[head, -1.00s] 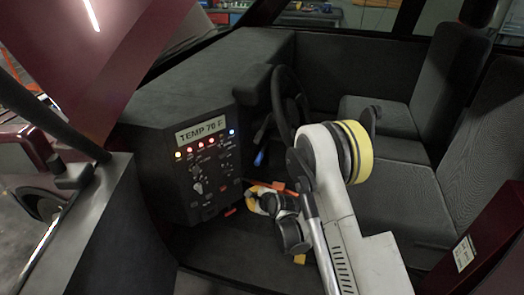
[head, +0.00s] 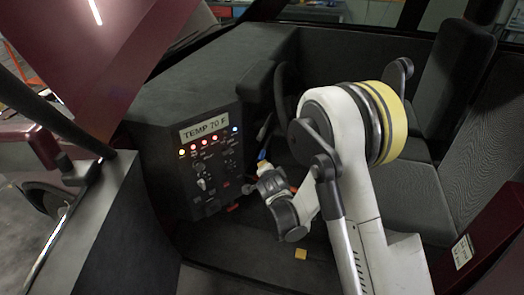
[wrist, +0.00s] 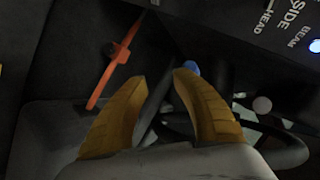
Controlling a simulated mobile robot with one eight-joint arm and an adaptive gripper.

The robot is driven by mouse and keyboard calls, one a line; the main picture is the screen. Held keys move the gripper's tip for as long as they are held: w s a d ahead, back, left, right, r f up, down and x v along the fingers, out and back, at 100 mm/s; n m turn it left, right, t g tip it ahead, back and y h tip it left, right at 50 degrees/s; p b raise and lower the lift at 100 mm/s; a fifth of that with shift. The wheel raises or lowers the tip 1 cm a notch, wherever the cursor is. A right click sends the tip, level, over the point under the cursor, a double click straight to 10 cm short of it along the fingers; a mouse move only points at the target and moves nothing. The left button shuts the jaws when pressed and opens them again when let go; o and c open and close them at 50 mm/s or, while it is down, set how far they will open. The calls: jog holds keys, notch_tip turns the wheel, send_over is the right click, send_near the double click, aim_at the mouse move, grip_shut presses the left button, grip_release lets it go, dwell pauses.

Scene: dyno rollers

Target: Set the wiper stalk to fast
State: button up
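A thin dark stalk with a blue tip (head: 262,154) shows beside the steering wheel (head: 281,88) in the head view; I take it for the wiper stalk. In the wrist view the blue tip (wrist: 193,68) is partly hidden behind my right yellow finger. My gripper (wrist: 161,78) is open, with a gap between its fingertips. A dark bar shows between the fingers, and I cannot tell whether it is the stalk. In the head view my gripper (head: 264,167) is just below the blue tip; contact is unclear.
An orange lever (wrist: 115,65) is left of my fingers in the wrist view. A pale round knob (wrist: 262,104) is to the right. The dash panel (head: 212,172) with lit buttons stands left of my gripper. Seats (head: 450,100) are at right.

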aim_at(262, 151)
jog(key=a+r+n+t, duration=0.1)
jog(key=a+r+n+t+h+p, duration=0.1)
jog(key=r+t, duration=0.1)
jog(key=shift+w+a+r+n, duration=0.15)
jog(key=shift+r+n, duration=0.1)
jog(key=shift+n, duration=0.15)
jog(key=shift+w, duration=0.15)
jog(key=b+x, duration=0.3)
jog(key=x, duration=0.6)
jog(key=shift+w+f, duration=0.2)
jog(key=shift+w, duration=0.55)
grip_shut()
jog(key=shift+w+f, duration=0.1)
